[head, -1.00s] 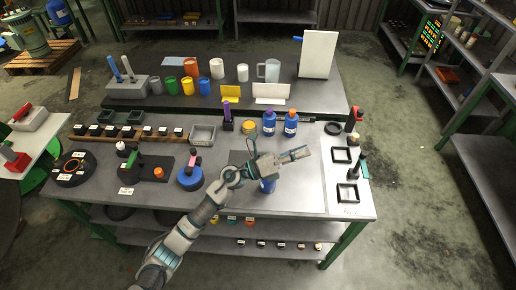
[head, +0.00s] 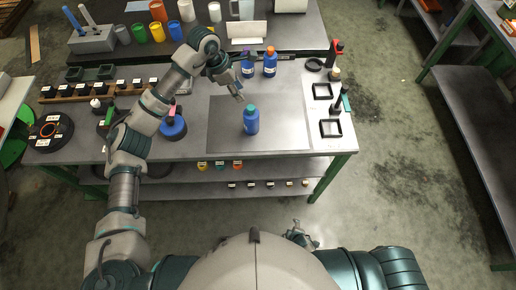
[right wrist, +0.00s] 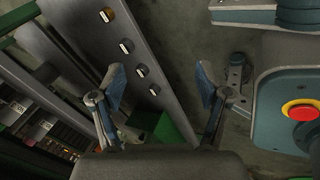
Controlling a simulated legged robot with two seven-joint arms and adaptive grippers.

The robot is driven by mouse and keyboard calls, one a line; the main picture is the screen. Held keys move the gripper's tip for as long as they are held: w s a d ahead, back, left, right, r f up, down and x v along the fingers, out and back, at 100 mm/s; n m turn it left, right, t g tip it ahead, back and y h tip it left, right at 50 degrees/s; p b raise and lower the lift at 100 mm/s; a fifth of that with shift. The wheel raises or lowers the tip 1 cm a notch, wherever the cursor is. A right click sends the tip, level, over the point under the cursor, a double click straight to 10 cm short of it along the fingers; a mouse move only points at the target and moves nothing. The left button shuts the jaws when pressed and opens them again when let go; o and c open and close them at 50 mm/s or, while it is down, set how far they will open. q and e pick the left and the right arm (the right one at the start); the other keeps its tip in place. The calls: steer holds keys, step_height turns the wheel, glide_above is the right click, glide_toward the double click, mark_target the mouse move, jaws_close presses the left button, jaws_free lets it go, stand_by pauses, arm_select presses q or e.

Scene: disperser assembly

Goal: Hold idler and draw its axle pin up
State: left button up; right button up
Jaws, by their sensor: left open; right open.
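No part in view can be told for certain as the idler or its axle pin. A round blue piece (head: 173,128) sits on the bench, partly hidden behind my left arm. A flat round black piece with an orange ring (head: 50,130) lies at the bench's left end. My left gripper (head: 238,93) is open and empty above the grey mat, just behind a blue bottle with a teal cap (head: 251,121), apart from it. My right gripper (head: 301,236) is low in front of the bench. In the right wrist view its fingers (right wrist: 162,88) are spread and empty.
Two bottles with purple and orange caps (head: 269,63) stand behind the mat (head: 285,135). Square black frames (head: 331,129) and small upright parts line the right end. A rail with several black blocks (head: 100,90) lies at left. The front right of the mat is clear.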

steer(key=w+a+r+n+t, duration=0.35)
steer(key=w+r+n, duration=0.25)
steer(key=w+r, duration=0.2)
steer(key=n+t+y, duration=0.3)
steer(key=n+t, duration=0.6)
steer(key=n, duration=0.9)
glide_toward(250, 116)
step_height(250, 116, down, 5)
steer(key=s, duration=0.2)
steer(key=w, duration=0.5)
steer(key=w+a, duration=0.1)
steer(key=w, duration=1)
steer(key=shift+a+f, duration=0.4)
jaws_close()
